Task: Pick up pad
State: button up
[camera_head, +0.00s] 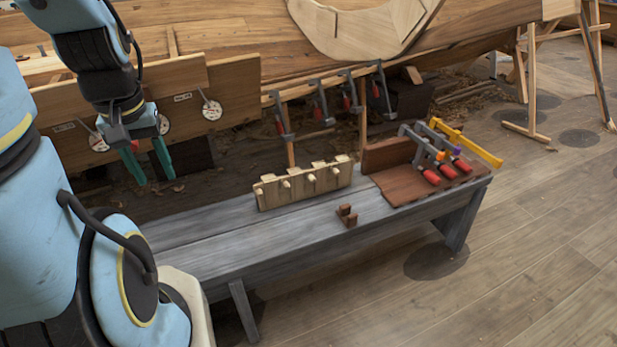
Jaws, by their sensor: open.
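Small dark brown wooden pieces (347,216), which look like the pad, sit on the grey bench (230,245) near its front edge. I cannot tell whether they are one stepped block or two pads side by side. My gripper (154,176) has teal fingers that point down and stand apart, with nothing between them. It is at the left, above and behind the bench's left part, well to the left of the brown pieces and apart from them.
A pale pegged rack (304,184) stands on the bench behind the brown pieces. To the right, a brown board (405,190) bears several red-handled clamps (431,176) and a yellow bar clamp (465,142). More clamps hang on the hull behind. The bench's left part is clear.

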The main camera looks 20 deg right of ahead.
aim_at(269, 188)
jog(key=l+u, duration=0.15)
jog(key=l, duration=0.35)
jog(key=l+u, duration=0.2)
jog(key=l, duration=0.25)
jog(key=k+l+u, duration=0.15)
jog(key=l, duration=0.35)
jog(key=l+u, duration=0.15)
jog(key=l, duration=0.3)
jog(key=u, duration=0.8)
jog(key=k+j, duration=0.05)
